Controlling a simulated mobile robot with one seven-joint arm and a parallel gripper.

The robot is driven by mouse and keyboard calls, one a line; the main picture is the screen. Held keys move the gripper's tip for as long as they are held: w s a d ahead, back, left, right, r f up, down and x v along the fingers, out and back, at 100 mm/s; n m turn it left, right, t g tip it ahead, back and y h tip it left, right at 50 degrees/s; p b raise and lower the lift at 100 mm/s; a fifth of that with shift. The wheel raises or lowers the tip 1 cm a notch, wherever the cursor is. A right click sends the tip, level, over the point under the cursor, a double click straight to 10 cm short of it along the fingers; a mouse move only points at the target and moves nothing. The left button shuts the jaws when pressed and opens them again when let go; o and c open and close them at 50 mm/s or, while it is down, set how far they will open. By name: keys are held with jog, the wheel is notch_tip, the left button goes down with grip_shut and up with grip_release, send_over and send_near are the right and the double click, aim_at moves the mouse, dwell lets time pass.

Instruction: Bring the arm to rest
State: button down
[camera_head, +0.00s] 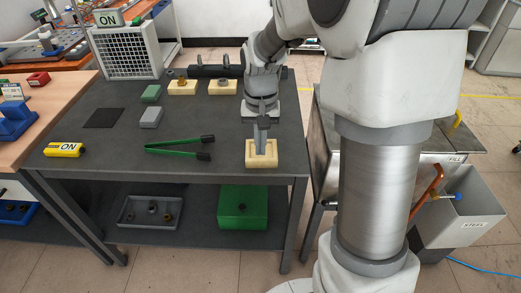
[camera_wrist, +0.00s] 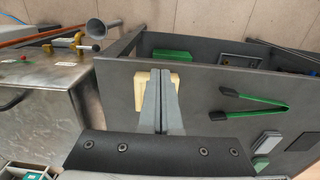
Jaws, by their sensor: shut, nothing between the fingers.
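My gripper (camera_head: 263,140) points down over the right front part of the dark table (camera_head: 215,148). Its fingers are shut with nothing between them. The fingertips are just above or at a pale yellow block (camera_head: 263,161) near the table's front edge; I cannot tell whether they touch it. In the wrist view the closed fingers (camera_wrist: 163,90) cover the middle of the same block (camera_wrist: 144,80). My arm is bent and reaches forward to the table.
Green-handled tongs (camera_head: 180,147) lie left of the block. Two more pale blocks (camera_head: 182,87) with round parts stand at the back. A metal cabinet (camera_head: 325,150) stands right of the table.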

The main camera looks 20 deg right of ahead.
dwell(0.4)
jog(key=s+a+r+n+t+p, duration=0.1)
jog(key=s+r+n+t+p, duration=0.2)
jog(key=s+r, duration=1.4)
jog(key=s+t+p, duration=0.1)
jog(key=t, duration=0.1)
jog(key=shift+s+a+r+n+t+p, duration=0.2)
jog(key=shift+s+n+t+p, duration=0.1)
jog(key=shift+p, duration=0.1)
